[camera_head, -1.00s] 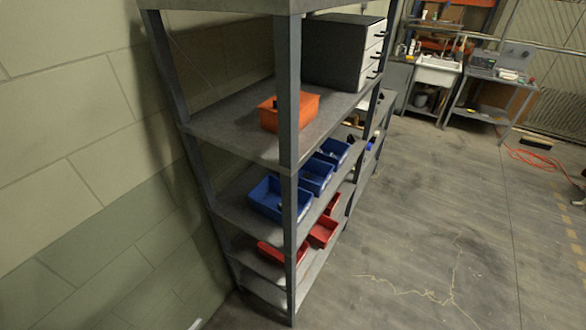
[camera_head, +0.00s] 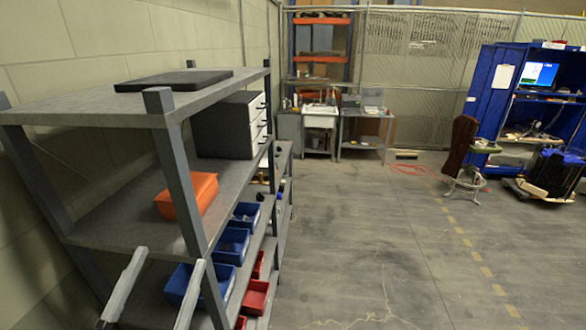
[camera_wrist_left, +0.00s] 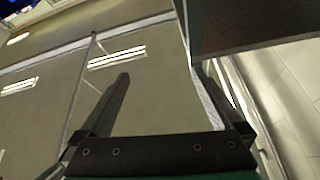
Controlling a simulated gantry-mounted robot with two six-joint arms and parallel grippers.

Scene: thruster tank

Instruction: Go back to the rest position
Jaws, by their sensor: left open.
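My left gripper (camera_head: 169,257) comes in at the bottom left of the head view, its two pale fingers pointing up and spread apart. It is open with nothing between the fingers. In front of it stands the grey metal shelf rack (camera_head: 110,233); I cannot tell the gap between them. In the left wrist view the open fingers (camera_wrist_left: 165,70) show against the ceiling and its lights, with a dark flat panel at the upper right. My right gripper is not in view.
The rack holds an orange bin (camera_head: 187,195), blue bins (camera_head: 232,245), red bins (camera_head: 255,297) and a drawer unit (camera_head: 228,128). A dark flat item (camera_head: 175,80) lies on top. The floor (camera_head: 380,230) to the right is clear. A chair (camera_head: 463,150) and blue cabinet (camera_head: 490,90) stand farther right.

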